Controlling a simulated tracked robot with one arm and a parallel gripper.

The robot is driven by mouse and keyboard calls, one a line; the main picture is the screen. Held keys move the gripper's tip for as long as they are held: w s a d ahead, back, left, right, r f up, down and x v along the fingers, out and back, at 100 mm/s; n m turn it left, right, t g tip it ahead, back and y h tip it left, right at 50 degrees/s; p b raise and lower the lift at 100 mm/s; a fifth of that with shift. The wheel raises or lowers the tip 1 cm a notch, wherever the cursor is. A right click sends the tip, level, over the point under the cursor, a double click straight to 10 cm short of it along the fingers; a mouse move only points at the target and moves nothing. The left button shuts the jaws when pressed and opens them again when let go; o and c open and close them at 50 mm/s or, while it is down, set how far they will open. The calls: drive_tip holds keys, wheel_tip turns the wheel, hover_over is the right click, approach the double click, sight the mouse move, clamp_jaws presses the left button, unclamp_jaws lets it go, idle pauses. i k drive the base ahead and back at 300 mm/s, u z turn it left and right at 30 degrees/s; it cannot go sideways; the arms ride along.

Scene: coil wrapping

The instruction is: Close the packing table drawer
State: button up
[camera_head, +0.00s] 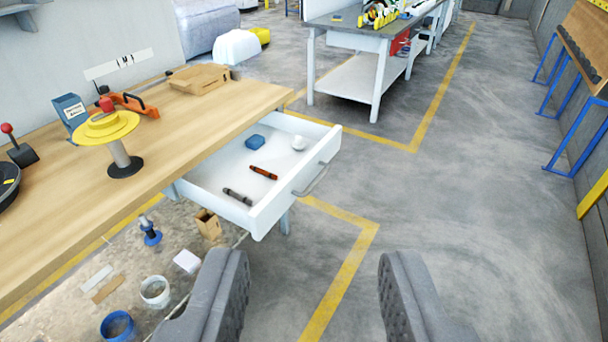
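The packing table (190,120) has a wooden top and runs along the left. Its white drawer (262,215) stands pulled out at the table's right side. A grey handle (318,180) is on the drawer's front.
A yellow spool on a stand (108,128) and a cardboard piece (200,78) are on the tabletop. Buckets (117,326) and small boxes lie on the floor below it. A second bench (360,42) stands behind. Grey floor (450,200) to the right is clear.

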sight(229, 167)
drive_tip(key=u, duration=0.05)
drive_tip(key=i, duration=1)
drive_tip(key=z, duration=0.05)
